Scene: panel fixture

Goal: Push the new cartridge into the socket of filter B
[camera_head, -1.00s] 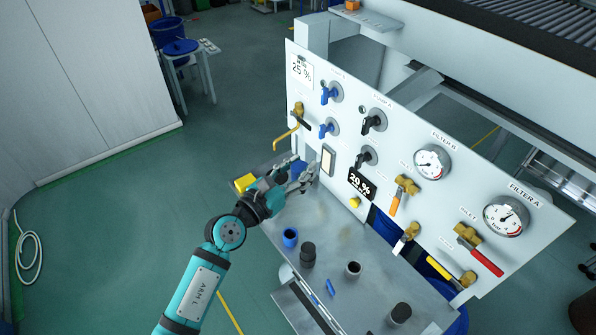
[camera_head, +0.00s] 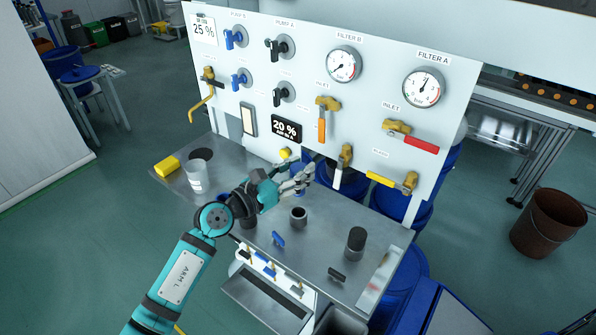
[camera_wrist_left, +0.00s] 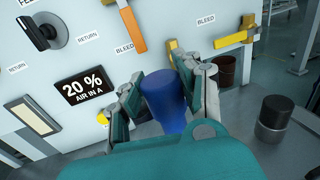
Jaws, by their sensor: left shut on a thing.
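My left gripper (camera_head: 300,182) is shut on a blue cylinder, which looks like the new cartridge (camera_wrist_left: 168,97). In the left wrist view it stands roughly upright between the fingers; its lower part is hidden. In the head view the hand mostly hides it. An open-topped dark socket (camera_head: 298,216) stands on the metal bench, just below the gripper in the picture. The cartridge appears apart from it. The FILTER B label and gauge (camera_head: 344,64) are on the panel above. A dark-capped cylinder (camera_head: 356,241) stands farther right, also in the left wrist view (camera_wrist_left: 273,119). My right gripper is not in view.
The white panel (camera_head: 300,110) with valves and handles rises behind the bench (camera_head: 318,257). A pale cup (camera_head: 195,176) and yellow block (camera_head: 167,165) are at the bench's left end. A blue lever (camera_head: 278,238) and dark lever (camera_head: 337,275) lie near the front.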

